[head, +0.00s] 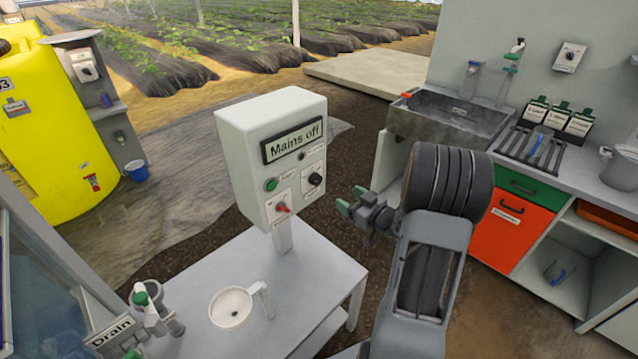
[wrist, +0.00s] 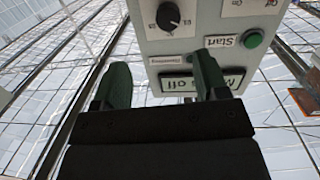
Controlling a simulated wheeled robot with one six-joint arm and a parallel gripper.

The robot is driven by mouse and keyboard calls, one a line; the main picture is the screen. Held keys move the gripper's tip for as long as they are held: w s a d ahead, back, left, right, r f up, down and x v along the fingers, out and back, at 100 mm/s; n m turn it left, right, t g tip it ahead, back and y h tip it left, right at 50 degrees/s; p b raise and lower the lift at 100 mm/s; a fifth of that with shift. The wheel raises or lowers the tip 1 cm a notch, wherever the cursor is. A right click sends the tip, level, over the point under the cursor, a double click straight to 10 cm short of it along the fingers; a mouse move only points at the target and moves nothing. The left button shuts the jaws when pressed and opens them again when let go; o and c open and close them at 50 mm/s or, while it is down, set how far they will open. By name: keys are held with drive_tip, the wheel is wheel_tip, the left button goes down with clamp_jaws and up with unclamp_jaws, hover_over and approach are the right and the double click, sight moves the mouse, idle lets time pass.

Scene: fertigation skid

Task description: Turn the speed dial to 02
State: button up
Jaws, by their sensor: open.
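The speed dial (head: 316,179) is a small black round knob on the right of the white control box's front (head: 245,160). It also shows upside down near the top of the wrist view (wrist: 168,16), with a scale around it too small to read surely. Its setting cannot be told. My gripper (head: 351,199) has green fingertips and is open and empty, to the right of the box and apart from the dial. In the wrist view the two fingers (wrist: 162,72) stand spread, with the dial beyond them and nothing between them.
The box carries a display (head: 293,141) reading "Mains off", a green Start button (head: 271,185) and a red switch (head: 283,208). A sink (head: 450,115) and counter are at right.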

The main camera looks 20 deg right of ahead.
sight(319, 181)
drive_tip(key=shift+y, duration=0.6)
drive_tip(key=p+x, duration=0.2)
drive_tip(key=x, duration=1)
drive_tip(key=shift+w+a, duration=0.25)
drive_tip(key=shift+w, duration=0.05)
drive_tip(key=shift+c, duration=0.4)
drive_tip(key=c, duration=0.7)
drive_tip(key=shift+d, duration=0.1)
drive_tip(key=shift+c, duration=0.7)
